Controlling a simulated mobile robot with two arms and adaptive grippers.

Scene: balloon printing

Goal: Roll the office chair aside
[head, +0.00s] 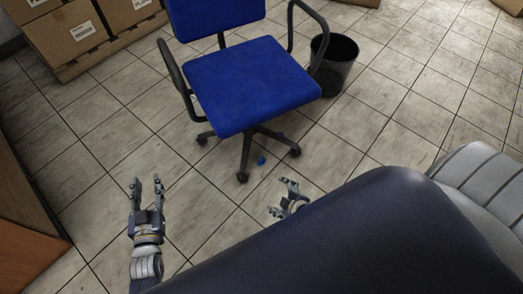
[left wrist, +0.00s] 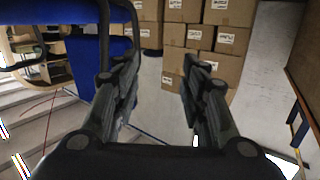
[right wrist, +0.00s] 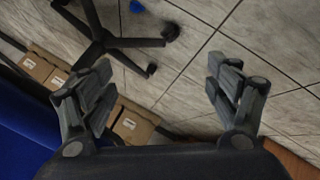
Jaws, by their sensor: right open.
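The blue office chair (head: 252,82) stands upright in the middle of the head view, with black armrests and a black wheeled base (head: 246,150). In the left wrist view part of the chair (left wrist: 88,62) shows at the left. In the right wrist view its wheeled base (right wrist: 103,38) shows at the top left, and blue fabric lies at the left edge. My left gripper (head: 147,180) is open and empty, in front of the chair to its left, apart from it. My right gripper (head: 286,186) is open and empty, low in front of the base, apart from it.
A black waste bin (head: 336,66) stands right behind the chair. Cardboard boxes (head: 68,36) are stacked at the back left. A small blue object (head: 261,160) lies on the floor by the base. A wooden piece of furniture (head: 25,215) is at the left edge. Tiled floor is clear at right.

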